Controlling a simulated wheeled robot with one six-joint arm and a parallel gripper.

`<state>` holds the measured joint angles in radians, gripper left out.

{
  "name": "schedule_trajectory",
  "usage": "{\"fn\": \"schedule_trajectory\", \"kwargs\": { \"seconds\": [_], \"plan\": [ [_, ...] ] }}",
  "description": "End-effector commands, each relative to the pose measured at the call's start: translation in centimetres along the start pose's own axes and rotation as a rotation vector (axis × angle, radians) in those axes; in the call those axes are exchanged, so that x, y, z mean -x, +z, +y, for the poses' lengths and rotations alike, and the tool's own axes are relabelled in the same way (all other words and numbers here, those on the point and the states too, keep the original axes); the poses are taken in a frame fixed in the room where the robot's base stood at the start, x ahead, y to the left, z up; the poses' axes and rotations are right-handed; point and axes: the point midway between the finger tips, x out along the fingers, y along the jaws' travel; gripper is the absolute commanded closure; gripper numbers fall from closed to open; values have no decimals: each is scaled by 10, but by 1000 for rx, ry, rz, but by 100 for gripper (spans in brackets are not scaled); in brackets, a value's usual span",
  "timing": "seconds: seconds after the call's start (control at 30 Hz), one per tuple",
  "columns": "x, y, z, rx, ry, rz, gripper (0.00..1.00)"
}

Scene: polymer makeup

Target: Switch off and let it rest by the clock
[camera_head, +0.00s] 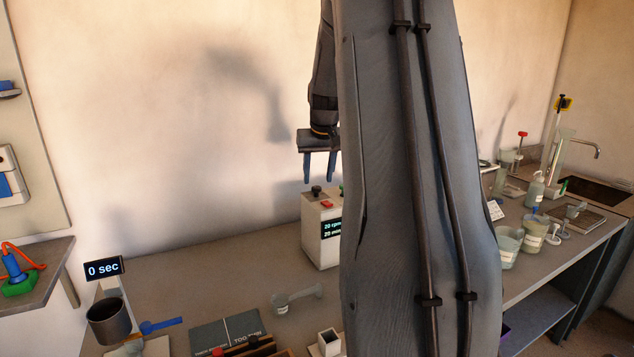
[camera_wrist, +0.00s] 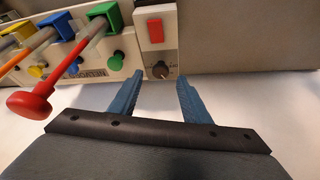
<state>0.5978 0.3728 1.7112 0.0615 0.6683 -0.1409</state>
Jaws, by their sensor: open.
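A white box-shaped device (camera_head: 318,238) stands on the bench, with a lit display reading 20 rpm and 20 min. It has a black knob (camera_head: 316,191) and a red switch (camera_head: 326,204) on top. In the wrist view the knob (camera_wrist: 160,69) lies between my fingertips in the picture, with the red switch (camera_wrist: 155,30) beyond it. My gripper (camera_head: 319,178) is open and empty, above the knob. The fingers also show in the wrist view (camera_wrist: 160,82). A timer display (camera_head: 104,269) reading 0 sec is at the left. My arm hides part of the device.
In the wrist view, blue, green and yellow holders (camera_wrist: 98,20) carry rods, one with a red end (camera_wrist: 30,103). A dark cup (camera_head: 109,322), a book (camera_head: 228,333) and a clear flask (camera_head: 297,298) are on the bench. Beakers (camera_head: 508,247) stand at right.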

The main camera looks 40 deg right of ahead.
Motion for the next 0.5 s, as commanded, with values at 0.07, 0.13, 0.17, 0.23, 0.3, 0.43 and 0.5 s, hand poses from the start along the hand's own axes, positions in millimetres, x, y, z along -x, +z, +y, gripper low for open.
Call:
{"fn": "schedule_trajectory", "kwargs": {
  "seconds": [0.07,0.13,0.17,0.23,0.3,0.43,0.5],
  "plan": [
    [-12,1,0,1,-1,-2,57],
    [-21,1,-1,1,-1,-2,57],
    [-24,0,-1,1,-1,-1,57],
    [-29,0,-1,1,-1,-1,57],
    [-33,0,-1,1,-1,-1,57],
    [-36,0,-1,1,0,1,57],
    [-36,0,-1,1,0,1,57]
  ]
}}
